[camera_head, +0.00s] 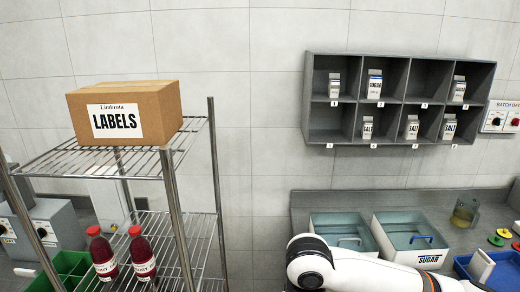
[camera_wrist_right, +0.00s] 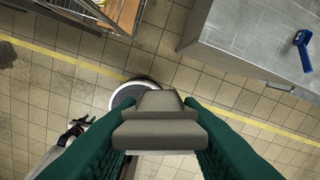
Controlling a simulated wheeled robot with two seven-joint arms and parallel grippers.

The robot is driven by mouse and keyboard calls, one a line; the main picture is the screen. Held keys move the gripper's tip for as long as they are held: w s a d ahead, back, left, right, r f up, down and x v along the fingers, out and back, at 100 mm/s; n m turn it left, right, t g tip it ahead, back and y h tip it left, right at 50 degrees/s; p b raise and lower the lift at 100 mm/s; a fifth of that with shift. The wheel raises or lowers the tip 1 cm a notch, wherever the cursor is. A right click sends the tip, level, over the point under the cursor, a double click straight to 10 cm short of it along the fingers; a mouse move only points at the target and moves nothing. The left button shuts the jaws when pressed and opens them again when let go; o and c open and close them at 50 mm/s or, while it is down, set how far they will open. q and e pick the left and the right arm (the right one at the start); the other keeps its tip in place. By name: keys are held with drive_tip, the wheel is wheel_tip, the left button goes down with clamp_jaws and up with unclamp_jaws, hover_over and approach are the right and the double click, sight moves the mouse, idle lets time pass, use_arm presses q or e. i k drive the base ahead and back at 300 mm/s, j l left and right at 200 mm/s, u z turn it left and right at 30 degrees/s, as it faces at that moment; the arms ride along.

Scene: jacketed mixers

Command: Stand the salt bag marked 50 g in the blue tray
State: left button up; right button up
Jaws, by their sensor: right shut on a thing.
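The blue tray (camera_head: 505,275) is at the lower right of the head view, cut by the picture's edge. A pale upright or slightly tilted packet (camera_head: 482,266) shows at its left side; its marking is not readable. Salt bags (camera_head: 367,127) (camera_head: 411,127) (camera_head: 449,127) stand in the lower row of the wall rack; their weight marks are too small to read. In the right wrist view, my right gripper (camera_wrist_right: 160,135) has its green fingers shut on a grey block-like thing (camera_wrist_right: 160,130), above the floor. No label shows on it. My left gripper is not in view.
The grey wall rack (camera_head: 400,55) also holds a sugar bag (camera_head: 374,84). Two lidded bins (camera_head: 412,238) stand on the counter. A wire shelf (camera_head: 165,165) with a labels box (camera_head: 125,112) stands left. A metal table (camera_wrist_right: 255,45) is right in the wrist view.

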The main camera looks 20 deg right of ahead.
sight(502, 278)
drive_tip(key=k+l, duration=0.1)
drive_tip(key=l, duration=0.45)
drive_tip(key=k+l+u, duration=0.1)
drive_tip(key=l, duration=0.5)
drive_tip(key=k+l, duration=0.15)
drive_tip(key=l, duration=0.4)
drive_tip(key=k+l+u, duration=0.1)
drive_tip(key=l, duration=0.45)
drive_tip(key=k+l, duration=0.15)
drive_tip(key=l, duration=0.4)
drive_tip(key=k+l+u, duration=0.1)
drive_tip(key=l, duration=0.45)
drive_tip(key=k+l, duration=0.2)
drive_tip(key=l, duration=0.35)
drive_tip(key=k+l+u, duration=0.1)
drive_tip(key=l, duration=0.4)
drive_tip(key=i+l, duration=0.1)
drive_tip(key=l, duration=0.2)
drive_tip(key=i+l, duration=0.1)
drive_tip(key=l, duration=0.25)
drive_tip(key=i+l+u, duration=0.1)
drive_tip(key=l, duration=0.2)
